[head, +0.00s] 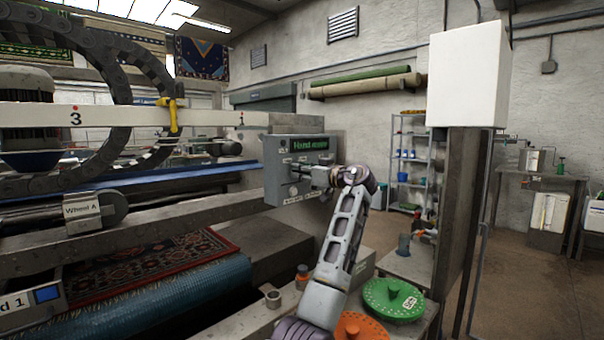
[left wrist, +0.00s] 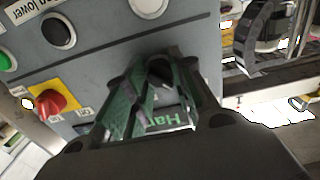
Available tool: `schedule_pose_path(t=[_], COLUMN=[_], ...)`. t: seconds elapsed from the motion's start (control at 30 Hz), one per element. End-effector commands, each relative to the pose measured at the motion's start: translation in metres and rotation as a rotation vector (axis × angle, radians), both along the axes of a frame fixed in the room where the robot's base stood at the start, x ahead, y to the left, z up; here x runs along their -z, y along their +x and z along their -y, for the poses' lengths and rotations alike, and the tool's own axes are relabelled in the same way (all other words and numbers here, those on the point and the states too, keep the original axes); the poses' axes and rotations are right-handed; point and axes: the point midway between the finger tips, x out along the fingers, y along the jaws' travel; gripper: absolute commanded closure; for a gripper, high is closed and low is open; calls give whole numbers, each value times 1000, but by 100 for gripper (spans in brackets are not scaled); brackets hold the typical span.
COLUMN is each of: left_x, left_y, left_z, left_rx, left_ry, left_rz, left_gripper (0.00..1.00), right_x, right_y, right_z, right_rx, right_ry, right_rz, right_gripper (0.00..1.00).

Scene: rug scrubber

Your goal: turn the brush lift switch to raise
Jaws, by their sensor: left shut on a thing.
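The grey control box (head: 283,190) stands in the middle of the head view, with a green-lit display (head: 310,143) on its face. My left gripper (head: 304,169) reaches the box face from the right. In the left wrist view the panel appears upside down, and the fingers (left wrist: 160,82) are shut on a small dark switch knob (left wrist: 159,68) above the display. The label of that knob is hidden, so I cannot read which switch it is. A black round knob (left wrist: 58,32) beside a label ending in "lower" sits apart from the fingers. My right gripper is not in view.
A red switch on a yellow plate (left wrist: 52,101) and a green button (left wrist: 4,62) are on the same panel. A rug (head: 150,265) lies on the machine at left. A green disc (head: 392,298) sits at the lower right. Open floor (head: 540,270) lies farther right.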

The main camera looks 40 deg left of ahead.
Motion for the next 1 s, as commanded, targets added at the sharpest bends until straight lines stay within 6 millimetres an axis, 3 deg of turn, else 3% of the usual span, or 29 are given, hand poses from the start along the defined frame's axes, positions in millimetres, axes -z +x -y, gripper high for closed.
schedule_pose_path(t=[0.33, 0.37, 0.5, 1.0], left_x=[3, 3, 2, 1], left_y=[1, 1, 0, 0], left_z=[0, 0, 0, 5], left_rx=[-1, -1, -1, 0], left_ry=[-6, -6, -5, -1], left_rz=[-2, -2, 0, 1], left_gripper=[99, 72, 54, 52], right_x=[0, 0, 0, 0], right_y=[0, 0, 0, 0], right_z=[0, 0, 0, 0], right_rx=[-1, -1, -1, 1], right_ry=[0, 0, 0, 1], right_rz=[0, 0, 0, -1], right_gripper=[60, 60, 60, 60])
